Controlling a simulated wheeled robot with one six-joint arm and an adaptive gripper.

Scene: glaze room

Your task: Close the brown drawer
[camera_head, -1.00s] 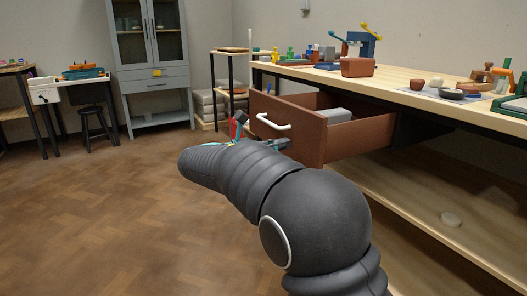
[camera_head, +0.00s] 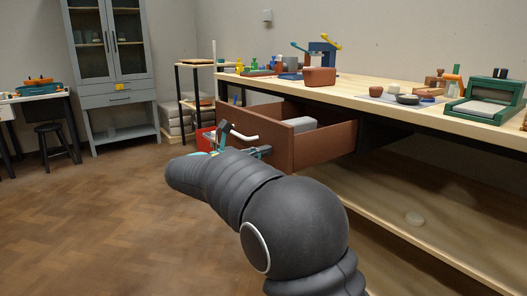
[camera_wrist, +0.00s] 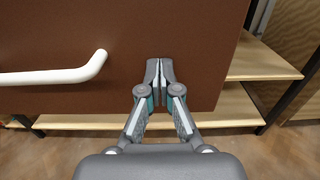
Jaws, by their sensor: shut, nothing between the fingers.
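The brown drawer (camera_head: 325,143) stands pulled out from under the worktable in the head view, with a grey block (camera_head: 301,124) inside it. Its white bar handle (camera_head: 243,134) is on the front panel. In the wrist view the brown front panel (camera_wrist: 205,40) fills the upper middle, with the white handle (camera_wrist: 60,76) to the left of my gripper (camera_wrist: 159,64). My gripper is shut and empty, its fingertips in front of the panel near its lower right part. I cannot tell whether they touch it. In the head view my arm hides part of the gripper.
The wooden worktable (camera_head: 370,95) carries a brown box (camera_head: 319,76), small bowls and a green-framed device (camera_head: 487,100). A lower shelf (camera_head: 430,235) runs beneath it. A grey cabinet (camera_head: 113,80) and a black stool (camera_head: 55,138) stand at the back left. The floor at left is open.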

